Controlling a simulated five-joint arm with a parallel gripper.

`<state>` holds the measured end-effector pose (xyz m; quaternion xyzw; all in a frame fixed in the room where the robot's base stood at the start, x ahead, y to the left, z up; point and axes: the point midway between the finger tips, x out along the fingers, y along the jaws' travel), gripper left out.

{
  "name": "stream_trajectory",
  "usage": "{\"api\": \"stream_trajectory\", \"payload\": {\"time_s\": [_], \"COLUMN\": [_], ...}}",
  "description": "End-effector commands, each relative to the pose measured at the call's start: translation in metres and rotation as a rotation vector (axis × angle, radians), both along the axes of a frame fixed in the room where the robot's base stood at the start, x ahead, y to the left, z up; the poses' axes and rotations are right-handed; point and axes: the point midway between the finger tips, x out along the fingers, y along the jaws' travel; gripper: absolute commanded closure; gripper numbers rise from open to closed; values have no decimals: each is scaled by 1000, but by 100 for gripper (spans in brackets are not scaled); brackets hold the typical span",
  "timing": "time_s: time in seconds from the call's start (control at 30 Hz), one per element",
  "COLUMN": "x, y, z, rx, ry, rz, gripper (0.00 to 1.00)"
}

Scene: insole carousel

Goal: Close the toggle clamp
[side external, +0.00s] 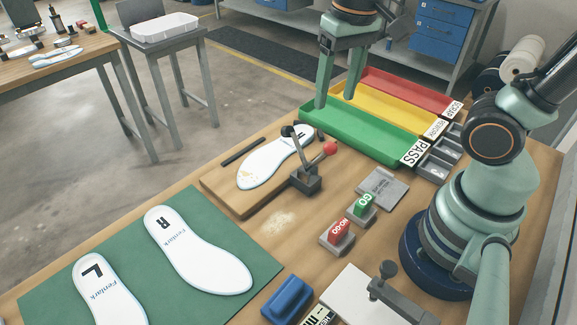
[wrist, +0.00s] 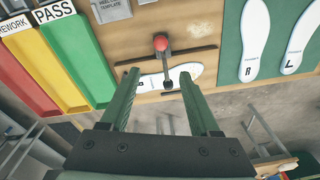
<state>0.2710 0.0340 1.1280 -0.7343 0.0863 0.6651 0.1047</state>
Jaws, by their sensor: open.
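The toggle clamp (side external: 306,181) has a dark grey base at the near right edge of a raised wooden board (side external: 222,198). Its grey bar rises from the base toward a black tip by one end of a white insole (side external: 262,168). Its short handle ends in a red knob (side external: 330,148), which also shows in the wrist view (wrist: 160,42). I cannot tell whether the black tip touches the insole. My gripper (side external: 335,102) is open and empty, above and beyond the clamp. In the wrist view its fingertips (wrist: 160,76) appear either side of the clamp bar, with the knob beyond them.
GO and NO-GO blocks (side external: 340,234) and a grey template plate (side external: 383,188) stand nearer me. A green mat (side external: 215,215) with two insoles lies at the left front.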

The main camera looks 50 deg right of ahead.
Motion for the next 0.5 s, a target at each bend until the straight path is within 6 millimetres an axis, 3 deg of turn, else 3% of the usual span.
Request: {"api": "stream_trajectory", "payload": {"time_s": [0.27, 0.5], "x": [-5, -6], "y": [9, 8], "z": [-8, -45], "rx": [-12, -12], "ry": [120, 121], "rz": [-84, -84], "gripper": [37, 37]}}
